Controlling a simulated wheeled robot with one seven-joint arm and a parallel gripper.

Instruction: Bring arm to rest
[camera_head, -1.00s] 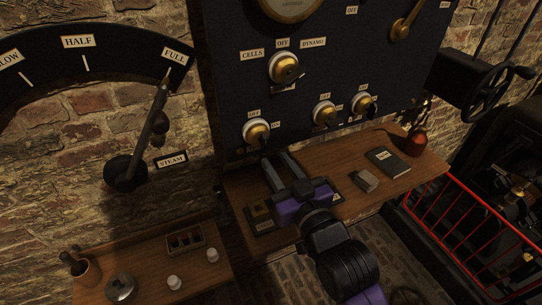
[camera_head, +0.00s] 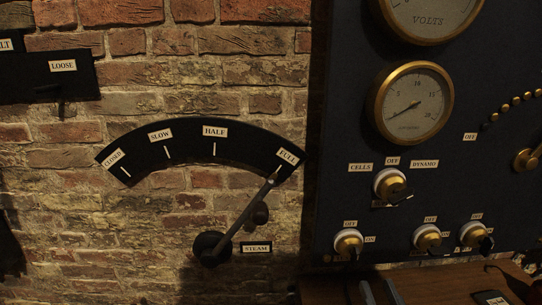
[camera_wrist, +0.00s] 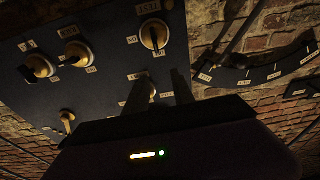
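My gripper (camera_head: 380,290) shows at the bottom edge of the head view, only its two finger ends in sight. The fingers stand apart with nothing seen held between them. They are below and a little right of the lower left switch (camera_head: 348,243) on the dark panel (camera_head: 350,120). In the wrist view my gripper (camera_wrist: 160,88) also shows two spaced fingers, pointing toward the panel. One finger partly covers a brass switch there. Contact with the panel cannot be told. The rest of my arm is out of the head view.
The panel carries gauges (camera_head: 412,104), a cells/dynamo switch (camera_head: 392,186) and several lower switches. The steam lever (camera_head: 237,228) on the left brick wall points at FULL.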

